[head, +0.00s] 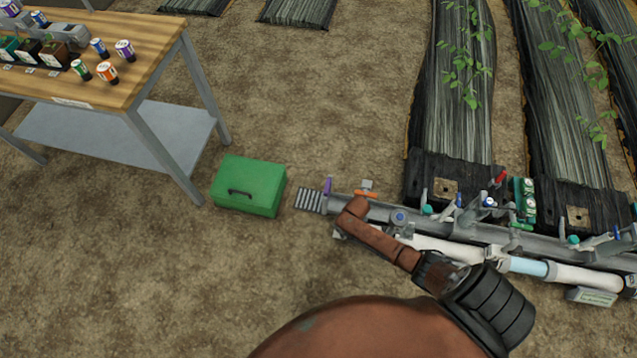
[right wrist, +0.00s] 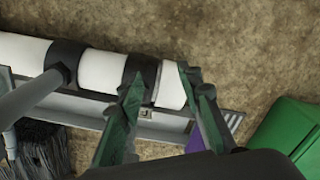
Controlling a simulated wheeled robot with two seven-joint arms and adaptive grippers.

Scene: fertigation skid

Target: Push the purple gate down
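The purple gate (head: 327,186) is a small narrow plate standing up at the left end of the grey skid channel (head: 470,226) in the head view. In the right wrist view a purple piece (right wrist: 193,143) shows low between my fingers, close beside the right finger and partly hidden by the gripper. I cannot tell whether they touch. My right gripper (right wrist: 157,98) has green fingers spread apart with nothing held, over the end of the skid. In the head view my brown arm covers this gripper. My left gripper is in neither view.
A green box (head: 248,185) sits on the soil left of the skid's end. A white pipe (right wrist: 105,72) with black clamps runs along the skid. A wooden table (head: 125,60) stands at upper left.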

